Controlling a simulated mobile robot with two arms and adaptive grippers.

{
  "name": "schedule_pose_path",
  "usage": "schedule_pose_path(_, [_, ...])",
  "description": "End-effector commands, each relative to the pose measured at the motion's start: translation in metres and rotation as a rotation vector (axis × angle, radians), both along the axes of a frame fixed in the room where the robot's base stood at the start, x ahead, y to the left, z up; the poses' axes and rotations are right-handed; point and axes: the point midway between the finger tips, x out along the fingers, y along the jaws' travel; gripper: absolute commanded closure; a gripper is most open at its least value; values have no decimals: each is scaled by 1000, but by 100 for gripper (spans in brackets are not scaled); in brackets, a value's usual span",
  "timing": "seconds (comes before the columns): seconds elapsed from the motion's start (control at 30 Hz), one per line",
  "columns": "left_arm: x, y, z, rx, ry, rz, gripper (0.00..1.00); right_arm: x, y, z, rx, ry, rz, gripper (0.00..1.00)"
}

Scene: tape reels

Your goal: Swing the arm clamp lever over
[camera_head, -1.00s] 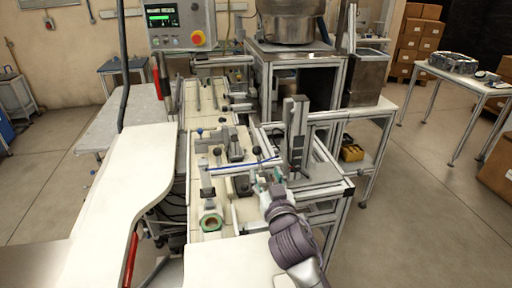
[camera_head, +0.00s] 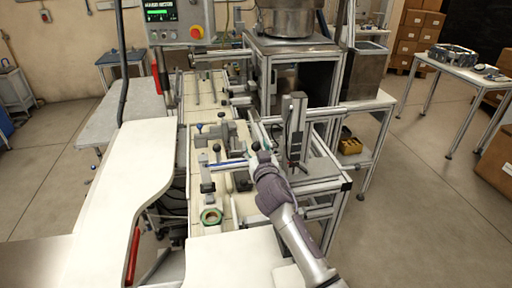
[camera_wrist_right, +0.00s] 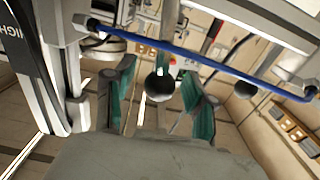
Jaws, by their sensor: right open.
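A dark ball knob (camera_head: 256,147) of the lever shows at the right side of the machine bed in the head view, right at the front of my right gripper (camera_head: 263,149). In the right wrist view, a dark ball knob (camera_wrist_right: 160,87) sits between the two teal-padded fingers of the right gripper (camera_wrist_right: 158,73). The fingers are apart, with gaps on both sides of the knob. The lever's shaft and pivot are mostly hidden by the gripper and knob. My left gripper is out of view.
A blue bar (camera_head: 230,163) crosses the bed close to the gripper; it also spans the wrist view (camera_wrist_right: 200,60). Another dark knob (camera_head: 217,148) stands to the left. A grey upright post (camera_head: 296,125) stands close on the right. A tape reel (camera_head: 211,216) lies at the near end.

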Motion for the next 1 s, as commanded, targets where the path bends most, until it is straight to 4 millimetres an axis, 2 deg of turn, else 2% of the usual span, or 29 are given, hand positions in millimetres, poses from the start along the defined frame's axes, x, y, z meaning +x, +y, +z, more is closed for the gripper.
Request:
schedule_pose_path(0.07, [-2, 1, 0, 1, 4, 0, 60, 0, 0, 0, 0, 0, 0, 48])
schedule_pose_path(0.3, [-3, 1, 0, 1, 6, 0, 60, 0, 0, 0, 0, 1, 0, 88])
schedule_pose_path(0.37, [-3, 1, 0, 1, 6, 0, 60, 0, 0, 0, 0, 1, 0, 98])
schedule_pose_path(0.4, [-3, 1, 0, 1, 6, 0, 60, 0, 0, -1, 0, 1, 0, 100])
schedule_pose_path(0.77, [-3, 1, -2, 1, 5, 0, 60, -1, 1, -2, -13, -1, 0, 100])
schedule_pose_path(1.0, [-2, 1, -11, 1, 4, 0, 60, -2, 9, -5, -106, -19, 0, 100])
